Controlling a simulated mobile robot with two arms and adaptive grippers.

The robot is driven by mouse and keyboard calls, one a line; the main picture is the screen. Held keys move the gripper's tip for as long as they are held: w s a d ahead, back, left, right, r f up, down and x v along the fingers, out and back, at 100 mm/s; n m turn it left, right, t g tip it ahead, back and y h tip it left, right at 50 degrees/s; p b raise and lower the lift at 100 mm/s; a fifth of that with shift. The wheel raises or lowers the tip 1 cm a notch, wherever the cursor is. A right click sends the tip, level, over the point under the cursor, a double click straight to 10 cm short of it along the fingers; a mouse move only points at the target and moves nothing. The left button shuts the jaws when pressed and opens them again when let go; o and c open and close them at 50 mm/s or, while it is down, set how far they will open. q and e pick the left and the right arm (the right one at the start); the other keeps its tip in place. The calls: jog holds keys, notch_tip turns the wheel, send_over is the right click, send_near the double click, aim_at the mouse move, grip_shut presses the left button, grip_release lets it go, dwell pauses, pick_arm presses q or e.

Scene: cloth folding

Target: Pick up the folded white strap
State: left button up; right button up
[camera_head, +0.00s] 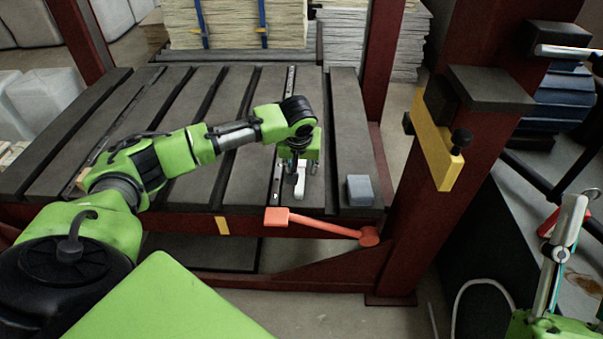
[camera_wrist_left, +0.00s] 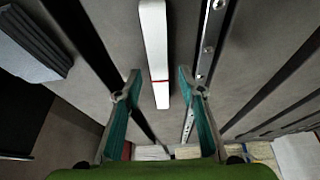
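The folded white strap (camera_head: 299,186) lies on the dark slatted table (camera_head: 345,120) near its front edge. In the left wrist view the strap (camera_wrist_left: 154,40) is a long narrow white strip with a thin red line across it. My left gripper (camera_head: 298,160) points down over the strap and hides its far part in the head view. In the left wrist view my left gripper (camera_wrist_left: 158,78) is open, with one finger on each side of the strap and a gap to each. Part of my right gripper (camera_head: 567,225) shows at the lower right, away from the table; its opening is unclear.
A grey block (camera_head: 360,190) sits on the table right of the strap. An orange-red handle (camera_head: 325,226) runs along the table's front edge. A dark red post with a yellow bracket (camera_head: 432,140) stands at the right. Paper stacks (camera_head: 235,25) stand behind the table.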

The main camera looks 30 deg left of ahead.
pick_arm(q)
jog(key=shift+w+f, duration=0.1)
jog(key=shift+f, duration=0.2)
grip_shut()
